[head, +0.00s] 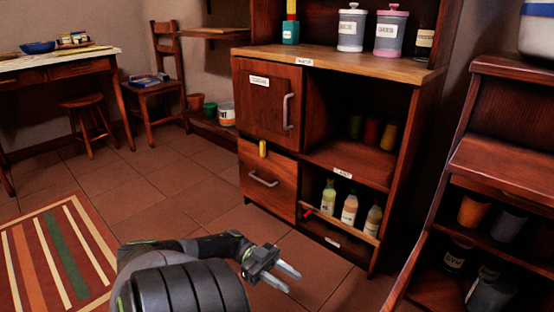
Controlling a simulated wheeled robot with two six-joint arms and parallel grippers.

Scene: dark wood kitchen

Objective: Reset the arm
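My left arm (190,285) comes in at the bottom of the head view and bends to the right. Its gripper (292,281) points right over the tiled floor, in front of the wooden cabinet. The two light fingertips are apart, with a gap between them and nothing held. The gripper appears clear of the cabinet. My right arm and gripper do not show.
The cabinet (404,150) has a closed door (262,108), a drawer (262,180) and a low rack of bottles (350,209). A dark shelf unit (500,165) stands at right. A striped rug (62,250) lies at left. Tiled floor (180,205) between is clear.

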